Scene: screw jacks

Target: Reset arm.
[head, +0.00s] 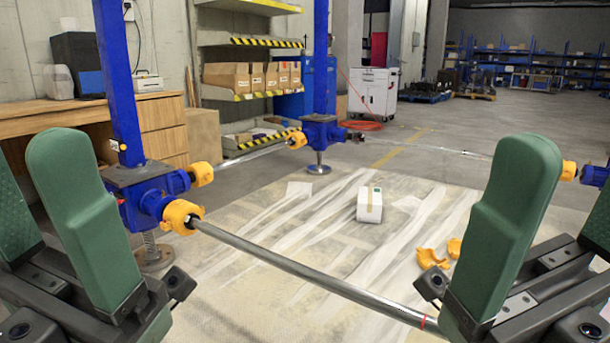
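My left gripper (32,205) shows at the lower left. Its two green fingers stand apart with nothing seen between them; the outer one is cut off by the picture edge. My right gripper (572,210) shows at the lower right, also with its green fingers apart and empty. A blue screw jack (145,190) stands just beyond the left gripper, partly hidden by its finger. A metal shaft (300,274) runs from the jack's yellow coupling (183,215) toward the lower right. Its far end goes behind the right gripper. I cannot tell whether either gripper touches anything.
A second blue jack (320,130) stands farther back, with thinner shafts beside it. A white box (369,205) and loose yellow coupling halves (432,259) lie on the sheeted floor. A wooden desk (160,127) stands at left. Shelving with cartons (228,76) is behind. Open floor lies at back right.

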